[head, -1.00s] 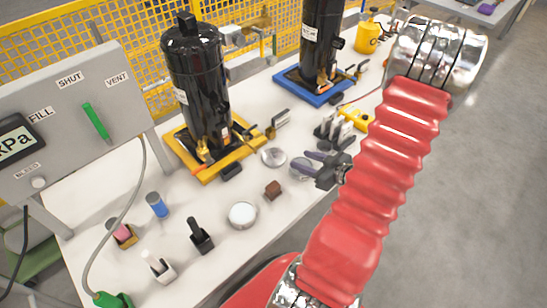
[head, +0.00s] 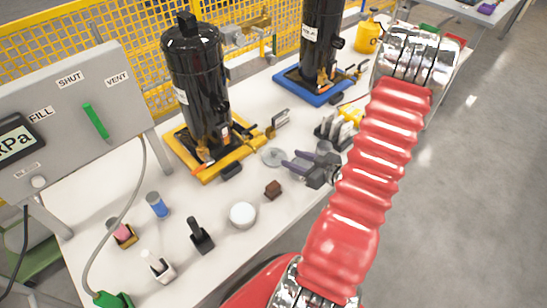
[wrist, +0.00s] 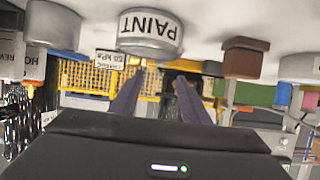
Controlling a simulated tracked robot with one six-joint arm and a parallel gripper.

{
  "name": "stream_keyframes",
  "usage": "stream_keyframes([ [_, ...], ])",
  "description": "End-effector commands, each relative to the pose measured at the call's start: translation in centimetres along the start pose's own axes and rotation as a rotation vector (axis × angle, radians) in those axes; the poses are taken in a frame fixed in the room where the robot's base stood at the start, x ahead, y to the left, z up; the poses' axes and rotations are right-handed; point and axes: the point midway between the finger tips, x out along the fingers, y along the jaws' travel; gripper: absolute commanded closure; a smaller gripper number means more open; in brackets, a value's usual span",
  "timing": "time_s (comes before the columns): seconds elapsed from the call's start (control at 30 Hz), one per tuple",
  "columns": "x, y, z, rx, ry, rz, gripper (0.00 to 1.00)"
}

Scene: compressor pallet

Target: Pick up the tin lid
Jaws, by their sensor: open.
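My gripper (head: 290,161) is open and empty, with its two dark fingers pointing left over the table. A flat round silver disc (head: 273,157), which looks like the tin lid, is just beyond the fingertips. In the upside-down wrist view, a grey tin labelled PAINT (wrist: 150,27) is ahead of the fingers (wrist: 158,82), with a round metal rim (wrist: 148,48) on its top. I cannot tell whether the fingertips touch the tin; they appear apart from it.
A brown block (head: 273,189) and a pale round tin (head: 242,215) stand nearer the front edge. A black cylinder (head: 197,90) on a yellow base (head: 198,172) stands behind the disc. A black clamp-like rack (head: 335,132) is behind my gripper.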

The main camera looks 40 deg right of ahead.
Motion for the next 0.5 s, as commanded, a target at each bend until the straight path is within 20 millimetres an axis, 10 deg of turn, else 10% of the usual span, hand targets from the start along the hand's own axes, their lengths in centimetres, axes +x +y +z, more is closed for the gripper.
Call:
stream_keyframes([
  [0.5, 4.0, 0.0, 0.0, 0.0, 0.0, 0.0, 0.58],
])
